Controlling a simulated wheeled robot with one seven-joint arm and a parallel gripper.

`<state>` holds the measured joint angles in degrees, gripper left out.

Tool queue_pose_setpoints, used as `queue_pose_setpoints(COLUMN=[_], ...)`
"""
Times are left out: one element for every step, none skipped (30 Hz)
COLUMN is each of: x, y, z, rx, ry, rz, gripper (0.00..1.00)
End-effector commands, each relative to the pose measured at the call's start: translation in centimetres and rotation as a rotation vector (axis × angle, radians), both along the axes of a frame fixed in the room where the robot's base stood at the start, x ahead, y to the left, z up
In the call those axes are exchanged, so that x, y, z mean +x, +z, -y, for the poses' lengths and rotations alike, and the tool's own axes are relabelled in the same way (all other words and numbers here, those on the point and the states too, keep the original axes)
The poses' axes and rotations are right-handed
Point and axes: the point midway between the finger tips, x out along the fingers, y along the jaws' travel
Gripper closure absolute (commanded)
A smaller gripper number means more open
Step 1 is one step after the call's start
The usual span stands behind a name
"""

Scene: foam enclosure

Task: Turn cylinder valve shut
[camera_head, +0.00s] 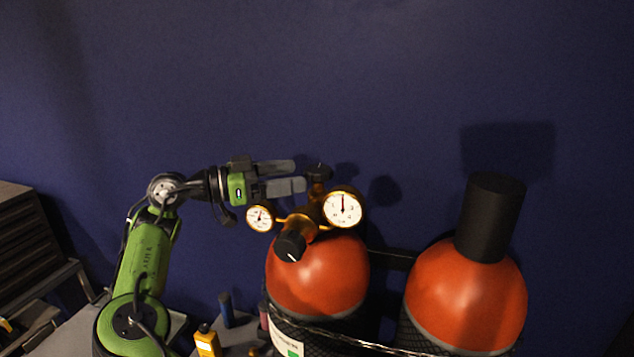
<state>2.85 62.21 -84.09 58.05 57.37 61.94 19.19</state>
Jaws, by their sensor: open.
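An orange-topped gas cylinder (318,280) stands in the middle of the head view, with a brass regulator on top. Its valve (318,172) is a small dark knob at the top of the brass stem. Two white-faced gauges, a large one (343,208) on the right and a smaller one (259,217) on the left, flank the stem. A black regulator knob (290,246) faces front. My gripper (292,176) comes in from the left, its two grey fingers open and level. The fingertips are just left of the valve knob; I cannot tell whether they touch it.
A second orange cylinder (466,293) with a tall black cap (490,217) stands to the right. A chain runs across both cylinders. A yellow bottle (207,341) and a blue can (226,310) stand below left. A dark blue wall is behind; space above is clear.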

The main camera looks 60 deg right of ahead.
Motion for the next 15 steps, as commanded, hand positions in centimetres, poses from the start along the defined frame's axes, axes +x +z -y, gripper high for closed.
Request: queue_pose_setpoints(x=[-1.1,-1.7,-2.3,-2.7,-3.2,-3.6,-3.9,-4.1,-4.4,-4.6,-4.7,-4.7,-4.7,-4.8,-4.7], y=[-0.4,-0.3,-0.3,-0.2,-0.2,-0.1,-0.1,-0.1,0.0,0.0,0.0,0.1,0.1,0.1,0.1], z=[0.8,1.3,1.9,2.4,2.8,3.2,3.5,3.8,4.1,4.2,4.3,4.4,4.4,4.4,4.4], rx=[0.001,0.0,0.0,0.001,0.0,0.001,-0.001,-0.001,-0.001,-0.001,-0.001,-0.001,-0.001,-0.001,-0.001], ry=[-0.003,-0.004,-0.003,-0.002,-0.002,-0.003,-0.002,-0.001,-0.001,0.0,0.0,0.001,0.001,0.001,0.001], rz=[0.006,0.006,0.006,0.005,0.004,0.004,0.004,0.004,0.004,0.002,0.001,0.001,0.001,0.001,0.001], gripper=[0.18,0.18,0.18,0.18,0.18,0.18,0.18,0.18,0.18,0.18,0.18,0.18,0.18,0.18,0.18])
